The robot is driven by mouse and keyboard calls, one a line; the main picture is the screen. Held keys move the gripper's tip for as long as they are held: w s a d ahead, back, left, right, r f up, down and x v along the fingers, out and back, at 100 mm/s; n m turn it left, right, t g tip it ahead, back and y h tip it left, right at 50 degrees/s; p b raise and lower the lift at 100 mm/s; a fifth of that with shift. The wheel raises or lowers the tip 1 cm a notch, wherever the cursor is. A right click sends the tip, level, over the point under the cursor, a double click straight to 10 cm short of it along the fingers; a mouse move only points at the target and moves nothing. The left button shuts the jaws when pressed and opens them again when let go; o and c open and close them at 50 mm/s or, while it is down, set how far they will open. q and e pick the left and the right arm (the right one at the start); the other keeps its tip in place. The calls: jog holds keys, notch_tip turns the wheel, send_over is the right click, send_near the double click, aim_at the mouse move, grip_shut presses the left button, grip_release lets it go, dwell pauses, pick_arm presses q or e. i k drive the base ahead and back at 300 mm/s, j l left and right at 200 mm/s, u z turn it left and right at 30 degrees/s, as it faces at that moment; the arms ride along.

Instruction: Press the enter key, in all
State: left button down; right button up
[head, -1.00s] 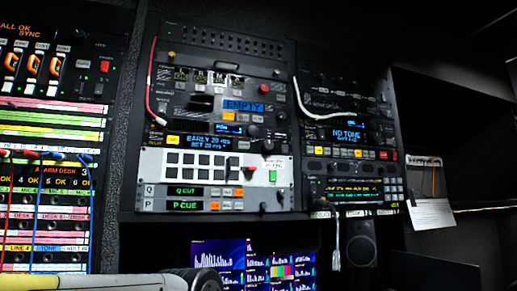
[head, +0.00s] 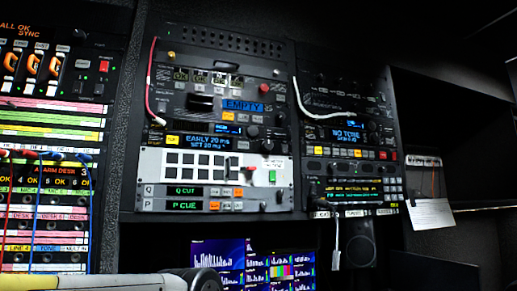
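No key that I can read as enter shows; the labels are too small. A small keypad (head: 391,189) of pale keys sits at the right end of the lowest right rack unit, beside its display (head: 354,190) of yellow and green text. Other small keys line the units above. A light-coloured arm part of mine (head: 90,282) crosses the bottom left, ending in a dark rounded part well below the rack units. I see no fingertips of either gripper, and nothing of mine touches the panels.
A patch panel (head: 48,215) with red and blue cords fills the left. A white panel (head: 205,164) with dark squares sits mid-rack. Monitors (head: 250,265) glow below. A white cable (head: 336,245) hangs below the right rack, and a paper sheet (head: 431,213) hangs farther right.

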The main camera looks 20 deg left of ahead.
aim_at(241, 144)
jog(key=u, duration=1.65)
jog(key=k+l, duration=0.35)
jog(key=l, duration=0.2)
